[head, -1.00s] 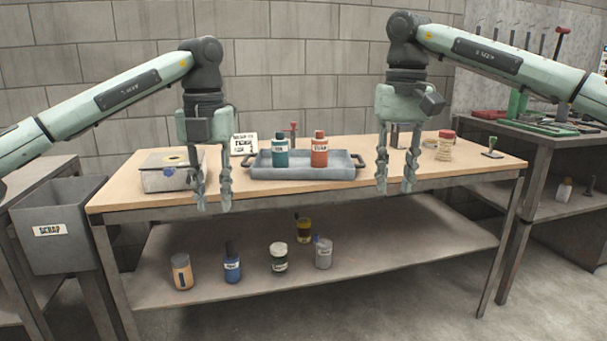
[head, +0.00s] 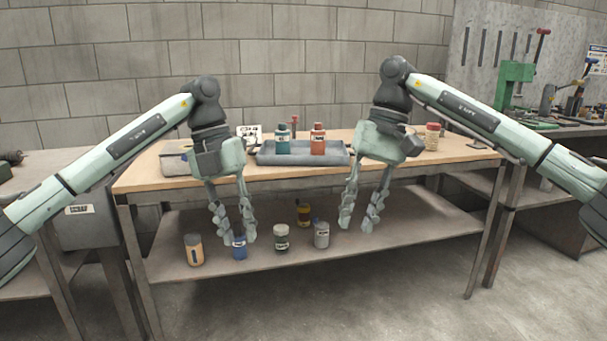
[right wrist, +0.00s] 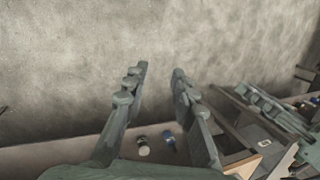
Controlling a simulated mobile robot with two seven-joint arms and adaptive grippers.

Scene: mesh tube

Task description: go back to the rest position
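My left gripper (head: 237,238) hangs in front of the workbench, in line with the lower shelf's bottles in the head view. Its two fingers are apart with nothing between them. My right gripper (head: 356,226) hangs to its right, also in front of the bench. Its fingers are spread and empty, and the right wrist view shows a clear gap between the tips (right wrist: 160,70). A grey tray (head: 268,158) on the bench top, behind the grippers, holds a teal bottle (head: 282,143) and an orange-red bottle (head: 318,141).
The bench top (head: 140,182) also carries a scale (head: 174,160) and a stack with a red lid (head: 432,137). The lower shelf (head: 400,215) holds several bottles, including an orange one (head: 194,250) and a grey one (head: 321,235). A scrap bin (head: 85,225) stands at left.

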